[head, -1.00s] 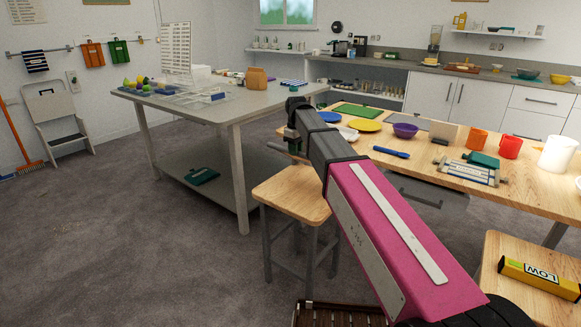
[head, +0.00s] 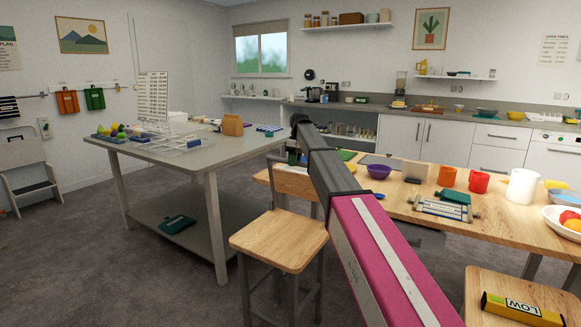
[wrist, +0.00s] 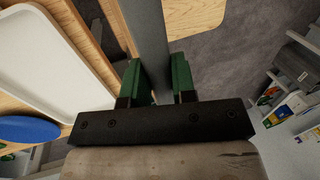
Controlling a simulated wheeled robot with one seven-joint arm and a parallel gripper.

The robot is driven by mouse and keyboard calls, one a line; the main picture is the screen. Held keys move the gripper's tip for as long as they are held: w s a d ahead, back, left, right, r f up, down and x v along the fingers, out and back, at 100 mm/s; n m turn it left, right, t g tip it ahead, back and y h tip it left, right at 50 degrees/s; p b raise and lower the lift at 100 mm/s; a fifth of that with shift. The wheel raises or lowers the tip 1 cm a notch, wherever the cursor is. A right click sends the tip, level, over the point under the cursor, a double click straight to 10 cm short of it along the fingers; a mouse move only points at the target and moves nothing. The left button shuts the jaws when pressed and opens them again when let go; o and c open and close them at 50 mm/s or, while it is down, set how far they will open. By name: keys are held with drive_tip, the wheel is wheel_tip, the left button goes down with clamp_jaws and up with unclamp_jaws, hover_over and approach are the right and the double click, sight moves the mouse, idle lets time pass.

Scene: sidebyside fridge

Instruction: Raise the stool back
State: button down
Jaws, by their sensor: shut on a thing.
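The stool (head: 280,240) has a square wooden seat and grey legs, and stands beside the wooden table. Its wooden back panel (head: 296,183) stands above the rear of the seat on a grey frame, partly hidden by my arm. In the wrist view, my gripper (wrist: 156,70) has green fingers shut on a grey bar (wrist: 151,30), which appears to belong to the stool back. Wood that looks like the stool seat (wrist: 192,16) shows beyond the bar. In the head view my gripper is mostly hidden behind my arm, near the top of the back.
The wooden table (head: 398,205) with cups and a purple bowl (head: 379,171) lies right of the stool. A grey table (head: 180,158) stands to the left. Another stool (head: 535,300) bears a yellow box (head: 523,310). Open floor (head: 110,265) lies at front left.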

drive_tip(key=shift+w+d+f, duration=0.2)
drive_tip(key=shift+w+d, duration=0.05)
drive_tip(key=shift+w, duration=0.05)
drive_tip(key=c, duration=0.9)
unclamp_jaws()
drive_tip(key=shift+c, duration=0.2)
drive_tip(key=shift+r, duration=0.1)
drive_tip(key=a+v, duration=0.1)
drive_tip(key=v, duration=0.6)
drive_tip(key=shift+d+r, duration=0.15)
drive_tip(key=shift+d, duration=0.4)
drive_tip(key=shift+w, duration=0.1)
